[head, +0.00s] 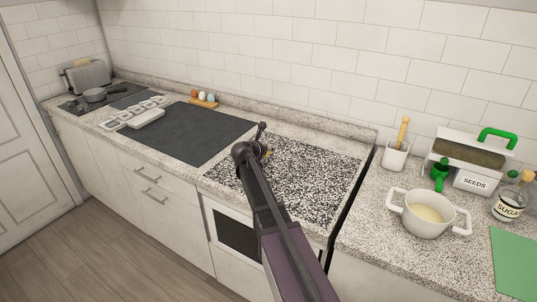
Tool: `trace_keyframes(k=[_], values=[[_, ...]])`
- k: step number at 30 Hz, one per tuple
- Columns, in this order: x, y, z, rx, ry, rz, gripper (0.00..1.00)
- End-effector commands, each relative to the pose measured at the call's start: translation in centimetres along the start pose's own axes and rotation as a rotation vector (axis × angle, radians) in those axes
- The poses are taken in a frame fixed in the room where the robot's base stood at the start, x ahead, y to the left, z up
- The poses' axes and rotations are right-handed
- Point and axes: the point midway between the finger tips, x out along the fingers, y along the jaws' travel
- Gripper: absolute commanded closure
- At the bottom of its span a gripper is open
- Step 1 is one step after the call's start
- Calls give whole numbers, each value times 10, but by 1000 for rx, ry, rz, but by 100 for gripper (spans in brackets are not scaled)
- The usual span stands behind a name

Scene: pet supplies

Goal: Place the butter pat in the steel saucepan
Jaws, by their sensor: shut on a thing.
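My gripper (264,151) is at the end of my arm, above the speckled black-and-white panel in the middle of the counter. It is shut on a small yellow thing, probably the butter pat (267,154), which is mostly hidden by my gripper and wrist. A grey metal pan with a handle, probably the steel saucepan (95,95), stands on a dark panel at the far left end of the counter. My gripper is well to the right of it and apart from it. The pan's inside is too small to make out.
A toaster (87,75) stands behind the pan. A white tray (147,118), small white containers and an egg holder (204,104) surround the dark mat (190,134). At right are a white two-handled pot (406,214), a seeds box (474,182) and a sugar jar (508,207).

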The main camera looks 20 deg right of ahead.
Motion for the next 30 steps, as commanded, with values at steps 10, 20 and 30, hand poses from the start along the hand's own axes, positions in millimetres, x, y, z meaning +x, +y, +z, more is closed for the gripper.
trace_keyframes(k=[10, 20, 30], values=[[19, 1, -18, 0, 0, 0, 82], [24, 1, -30, 0, 0, 0, 82], [24, 1, -31, 0, 0, 0, 82]])
